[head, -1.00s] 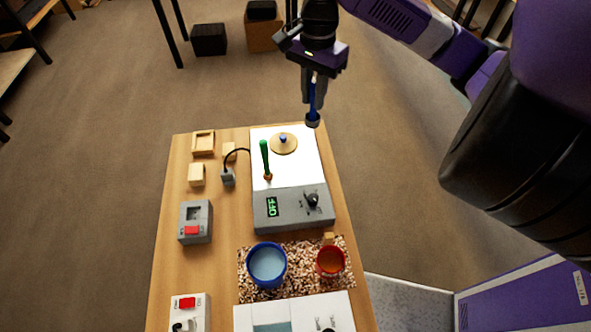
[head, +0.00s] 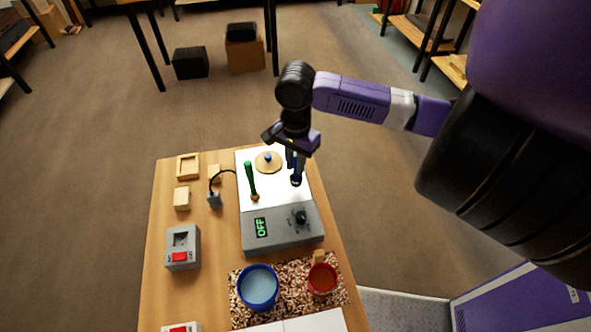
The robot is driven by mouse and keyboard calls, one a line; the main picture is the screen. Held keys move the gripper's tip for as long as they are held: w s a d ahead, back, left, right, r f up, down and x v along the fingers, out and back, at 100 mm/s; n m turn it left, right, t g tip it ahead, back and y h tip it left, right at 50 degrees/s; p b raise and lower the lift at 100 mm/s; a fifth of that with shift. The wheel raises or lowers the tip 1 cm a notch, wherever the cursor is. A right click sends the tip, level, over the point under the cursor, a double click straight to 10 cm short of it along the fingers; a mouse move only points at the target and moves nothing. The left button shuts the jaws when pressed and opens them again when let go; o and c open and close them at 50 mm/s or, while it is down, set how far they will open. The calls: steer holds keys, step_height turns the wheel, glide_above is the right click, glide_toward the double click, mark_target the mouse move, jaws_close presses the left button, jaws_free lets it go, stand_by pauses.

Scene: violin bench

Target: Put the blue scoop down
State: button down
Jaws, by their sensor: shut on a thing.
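The blue scoop (head: 297,181) hangs upright below my gripper (head: 295,161), which is shut on its blue handle. The scoop's dark cup end is over the right part of the white plate (head: 262,196) of the grey device. I cannot tell whether the cup touches the plate. The device's front panel (head: 281,233) has a black knob and a display reading OFF.
A blue pot (head: 258,285) and red pot (head: 322,278) sit on a speckled mat. A grey switch box (head: 183,247) is at left.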

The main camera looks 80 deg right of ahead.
mark_target(296, 178)
steer(key=shift+f, duration=1.6)
steer(key=c, duration=1.3)
jaws_free()
steer(key=shift+f, duration=0.1)
